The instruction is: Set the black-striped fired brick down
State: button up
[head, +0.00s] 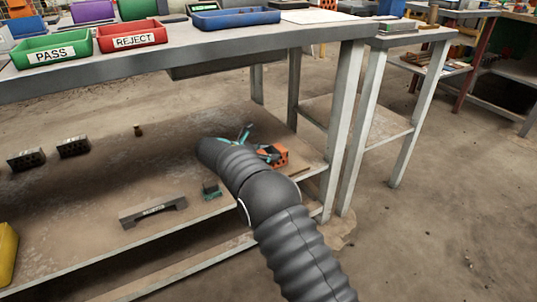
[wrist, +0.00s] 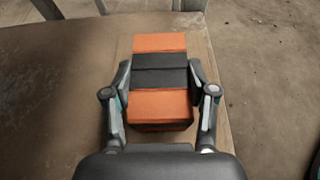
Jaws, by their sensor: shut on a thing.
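The black-striped fired brick (wrist: 160,103) is orange with a wide black band across its middle. In the wrist view it lies between the two fingers of my gripper (wrist: 160,95), which is shut on its sides. In the head view the brick (head: 279,153) shows at the right end of the lower shelf (head: 110,195), partly hidden by my gripper (head: 268,152) and arm. The wrist view shows a paler board-like patch (wrist: 203,60) around the brick. I cannot tell whether the brick touches the surface under it.
Dark hollow bricks (head: 73,147) stand at the shelf's left, and a grey labelled block (head: 152,209) near its front edge. A small dark-green object (head: 211,189) is beside my arm. The upper bench top (head: 190,45) overhangs, bearing the green PASS tray (head: 52,48) and red REJECT tray (head: 132,36). A table leg (head: 345,125) stands right.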

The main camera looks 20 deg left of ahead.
jog(key=shift+f, duration=0.1)
jog(key=o, duration=1.6)
jog(key=shift+c, duration=0.2)
jog(key=shift+s+a+r, duration=0.2)
jog(key=shift+s+r, duration=0.05)
jog(key=shift+r, duration=0.1)
jog(key=p+v, duration=0.1)
jog(key=v, duration=1)
jog(key=shift+p, duration=0.35)
jog(key=shift+s+a, duration=0.1)
